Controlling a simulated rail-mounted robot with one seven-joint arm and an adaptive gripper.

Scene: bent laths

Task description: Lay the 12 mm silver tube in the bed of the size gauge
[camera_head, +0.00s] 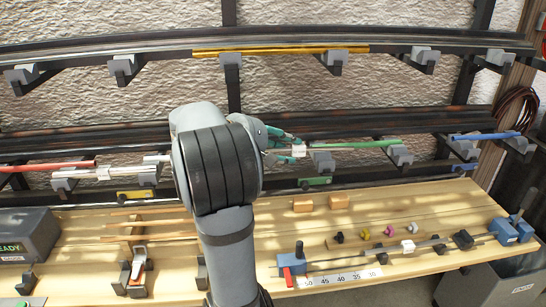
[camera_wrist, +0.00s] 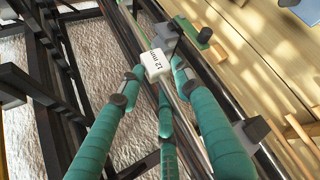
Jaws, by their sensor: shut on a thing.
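The silver tube (camera_wrist: 181,112) has a white tag (camera_wrist: 157,65) reading "12 mm" in the wrist view. My gripper (camera_wrist: 158,82), with teal fingers, is shut on the tube just behind the tag. In the head view my gripper (camera_head: 284,143) is at the lower wall rack, partly behind my arm, with the white tag (camera_head: 299,151) beside it. I cannot tell whether the tube still touches its rack holder. A bench fixture with a numbered scale (camera_head: 335,278) and a blue end block (camera_head: 299,262) may be the size gauge; its bed is not clear.
A green rod (camera_head: 355,144), a blue rod (camera_head: 487,135) and a red rod (camera_head: 50,166) lie on the lower rack. A yellow bar (camera_head: 280,50) lies on the upper rack. The wooden bench (camera_head: 415,197) holds small blocks and an orange-levered clamp (camera_head: 138,262). My arm hides the bench middle.

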